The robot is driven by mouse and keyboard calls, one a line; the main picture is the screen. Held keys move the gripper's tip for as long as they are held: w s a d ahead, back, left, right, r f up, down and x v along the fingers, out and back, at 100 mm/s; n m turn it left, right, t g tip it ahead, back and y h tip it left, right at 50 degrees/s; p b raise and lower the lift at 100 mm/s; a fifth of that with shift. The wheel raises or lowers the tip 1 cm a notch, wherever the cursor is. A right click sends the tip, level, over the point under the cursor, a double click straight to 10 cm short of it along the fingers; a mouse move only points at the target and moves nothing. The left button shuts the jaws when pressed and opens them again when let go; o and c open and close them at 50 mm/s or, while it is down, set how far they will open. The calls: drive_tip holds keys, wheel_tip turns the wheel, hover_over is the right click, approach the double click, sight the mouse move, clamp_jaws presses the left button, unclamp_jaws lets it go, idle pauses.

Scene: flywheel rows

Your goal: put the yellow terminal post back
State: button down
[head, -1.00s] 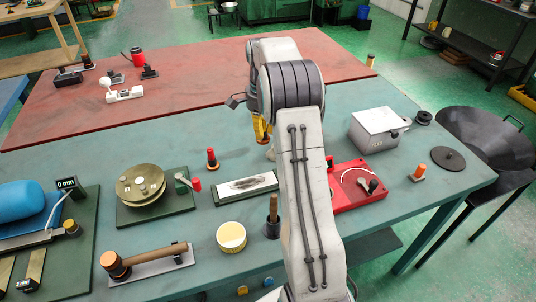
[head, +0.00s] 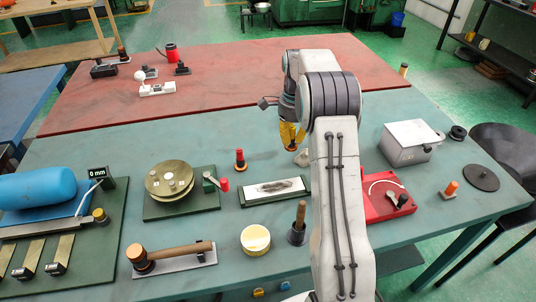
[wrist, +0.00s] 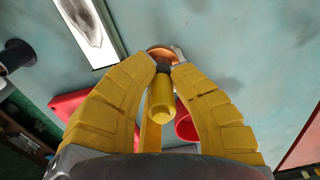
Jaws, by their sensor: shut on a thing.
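My gripper (head: 289,146) is above the green table, behind the black-and-white stone tray. In the wrist view its yellow fingers (wrist: 163,68) are closed on the yellow terminal post (wrist: 160,105), whose yellow barrel shows between them. A dark part and a copper-coloured disc show at the fingertips; I cannot tell if the disc belongs to the post. In the head view the post is hard to tell from the yellow fingers. A similar red post (head: 240,159) stands upright to the left, and an orange one (head: 450,188) stands to the right.
The stone tray (head: 307,186) lies in front of the gripper. A red board (head: 378,208) and a grey metal box (head: 408,142) are to the right. A round brass plate (head: 183,188) is left. A small pale object (head: 302,158) is just below the gripper. The red mat (head: 240,100) behind has bare room.

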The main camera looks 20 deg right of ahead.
drive_tip(key=p, duration=0.1)
hover_over(268, 162)
wheel_tip(268, 162, down, 4)
drive_tip(key=shift+s+a+f, duration=0.1)
drive_tip(key=shift+f, duration=0.05)
drive_tip(key=shift+f+p, duration=0.3)
drive_tip(key=shift+f, duration=1.7)
drive_tip(key=shift+f, duration=0.2)
drive_tip(key=c, duration=1.3)
unclamp_jaws()
drive_tip(key=shift+r, duration=0.1)
